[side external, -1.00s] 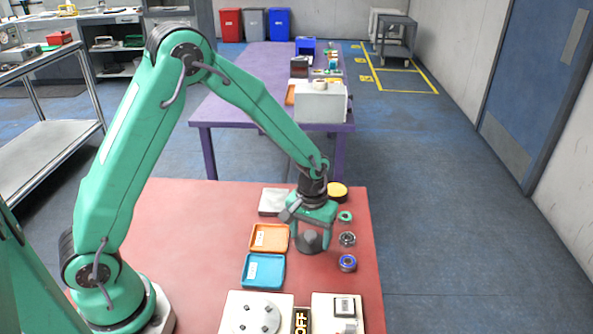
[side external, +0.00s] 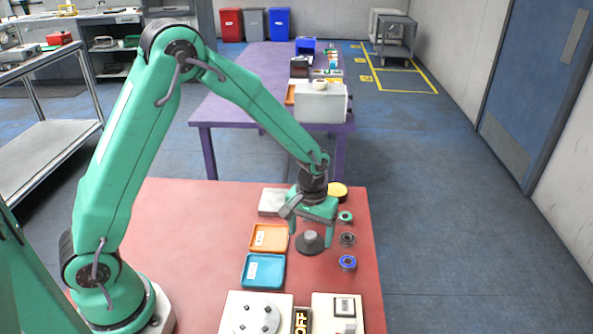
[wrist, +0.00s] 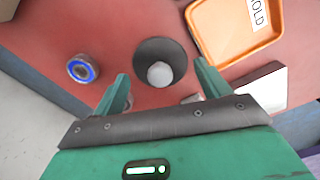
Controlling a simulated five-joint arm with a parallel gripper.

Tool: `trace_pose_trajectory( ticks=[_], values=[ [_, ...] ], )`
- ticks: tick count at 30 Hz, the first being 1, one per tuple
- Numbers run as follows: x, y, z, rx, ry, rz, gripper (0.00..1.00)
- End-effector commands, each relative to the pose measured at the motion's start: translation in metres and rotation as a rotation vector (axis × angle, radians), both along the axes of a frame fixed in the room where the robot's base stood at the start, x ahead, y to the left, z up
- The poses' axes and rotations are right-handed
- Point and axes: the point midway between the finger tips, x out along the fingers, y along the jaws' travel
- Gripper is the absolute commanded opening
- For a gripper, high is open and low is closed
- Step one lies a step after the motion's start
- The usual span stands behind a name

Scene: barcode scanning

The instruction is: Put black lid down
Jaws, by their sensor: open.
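The black lid (side external: 310,247), a dark round disc with a grey knob, lies flat on the red table, right of the orange tray. It also shows in the wrist view (wrist: 145,50), knob facing up. My gripper (side external: 311,231) is just above and behind it. In the wrist view my gripper (wrist: 161,76) has its two fingers spread wide, with the knob in line between them. The fingers look clear of the lid and hold nothing.
Left of the lid are the orange tray (side external: 258,247) and the blue tray (side external: 250,281). On the right stand a blue-centred ring (side external: 348,263), a dark ring (side external: 347,240) and a green ring (side external: 345,217). A yellow-topped round thing (side external: 338,190) is behind my gripper.

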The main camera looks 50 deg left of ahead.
Motion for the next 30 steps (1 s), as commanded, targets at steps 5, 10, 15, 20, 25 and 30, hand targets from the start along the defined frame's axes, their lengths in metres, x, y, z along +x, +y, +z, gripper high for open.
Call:
trace_pose_trajectory(
  ticks=[5, 10, 15, 20, 25, 30],
  values=[
    [0.001, 0.000, 0.023, 0.000, -0.004, 0.000, 0.76],
    [0.001, 0.000, 0.052, -0.001, -0.006, 0.000, 0.76],
    [0.001, 0.000, 0.079, -0.001, -0.004, 0.000, 0.76],
    [0.001, 0.000, 0.097, -0.001, -0.004, 0.000, 0.76],
    [0.000, 0.000, 0.107, -0.001, -0.001, 0.000, 0.76],
    [0.000, 0.000, 0.109, 0.000, 0.000, 0.000, 0.76]
  ],
)
